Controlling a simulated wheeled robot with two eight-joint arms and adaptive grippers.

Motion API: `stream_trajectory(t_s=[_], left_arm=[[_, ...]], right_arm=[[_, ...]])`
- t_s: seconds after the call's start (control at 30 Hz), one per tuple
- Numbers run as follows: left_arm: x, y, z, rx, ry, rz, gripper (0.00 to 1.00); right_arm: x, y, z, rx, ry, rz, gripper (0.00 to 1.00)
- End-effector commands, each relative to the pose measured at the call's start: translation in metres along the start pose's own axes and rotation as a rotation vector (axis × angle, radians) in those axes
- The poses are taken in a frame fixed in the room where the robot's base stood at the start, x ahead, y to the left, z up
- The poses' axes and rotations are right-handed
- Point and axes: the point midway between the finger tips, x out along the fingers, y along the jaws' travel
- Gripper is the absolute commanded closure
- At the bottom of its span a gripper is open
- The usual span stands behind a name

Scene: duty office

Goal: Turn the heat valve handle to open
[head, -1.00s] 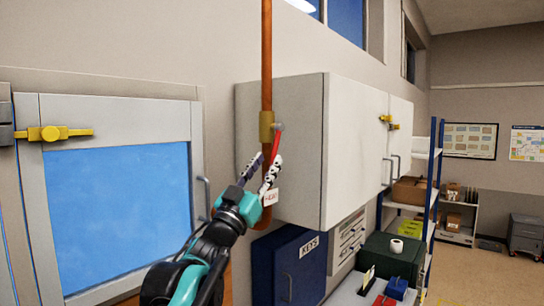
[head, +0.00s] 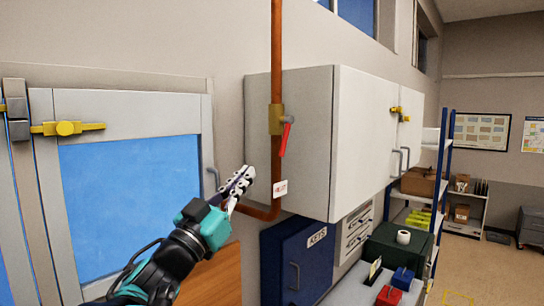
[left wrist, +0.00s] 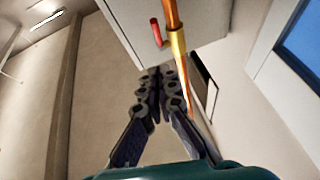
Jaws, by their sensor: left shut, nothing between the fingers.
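The heat valve has a brass body (head: 276,119) on a vertical copper pipe (head: 277,50) in front of a white wall cabinet. Its red handle (head: 286,138) hangs down, slightly tilted, beside the pipe; it also shows in the left wrist view (left wrist: 156,32). A small tag with red lettering (head: 280,188) hangs on the pipe lower down. My left gripper (head: 246,176) is shut and empty, below and left of the handle and apart from it. In the left wrist view its fingers (left wrist: 164,72) point toward the pipe. My right gripper is not in view.
The white wall cabinet (head: 350,130) stands close behind the pipe. A blue-paned window (head: 130,200) with a yellow latch (head: 66,128) is at left. A blue key box (head: 285,262) and a dark green box (head: 395,248) are below the cabinet.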

Motion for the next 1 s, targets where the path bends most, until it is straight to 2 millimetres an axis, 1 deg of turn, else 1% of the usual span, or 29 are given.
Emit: stream_trajectory(t_s=[0.03, 0.1, 0.2, 0.27, 0.37, 0.5, 0.7, 0.8, 1.0], left_arm=[[-0.009, 0.000, -0.003, 0.002, -0.015, -0.004, 1.00], [-0.015, 0.001, -0.004, 0.000, -0.028, -0.005, 1.00], [-0.011, 0.001, -0.004, -0.003, -0.034, -0.004, 1.00], [-0.003, 0.002, -0.004, -0.003, -0.033, -0.002, 1.00], [0.015, 0.002, -0.004, -0.004, -0.032, -0.002, 1.00], [0.046, 0.002, -0.004, -0.004, -0.032, -0.001, 1.00], [0.087, 0.002, -0.002, -0.003, -0.032, -0.002, 1.00], [0.097, 0.002, 0.013, -0.003, -0.032, -0.003, 1.00], [0.108, 0.001, 0.026, -0.003, -0.032, -0.004, 1.00]], right_arm=[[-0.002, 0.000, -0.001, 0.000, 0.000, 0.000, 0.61], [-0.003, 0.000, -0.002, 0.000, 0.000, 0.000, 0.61], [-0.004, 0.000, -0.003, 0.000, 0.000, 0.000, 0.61], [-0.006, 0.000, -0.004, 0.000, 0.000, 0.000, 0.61], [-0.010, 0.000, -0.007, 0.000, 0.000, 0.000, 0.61], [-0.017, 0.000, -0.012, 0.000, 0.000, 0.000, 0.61], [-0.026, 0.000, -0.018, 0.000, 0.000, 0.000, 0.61], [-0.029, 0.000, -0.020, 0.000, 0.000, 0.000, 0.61], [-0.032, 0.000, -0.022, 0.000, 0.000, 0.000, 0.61]])
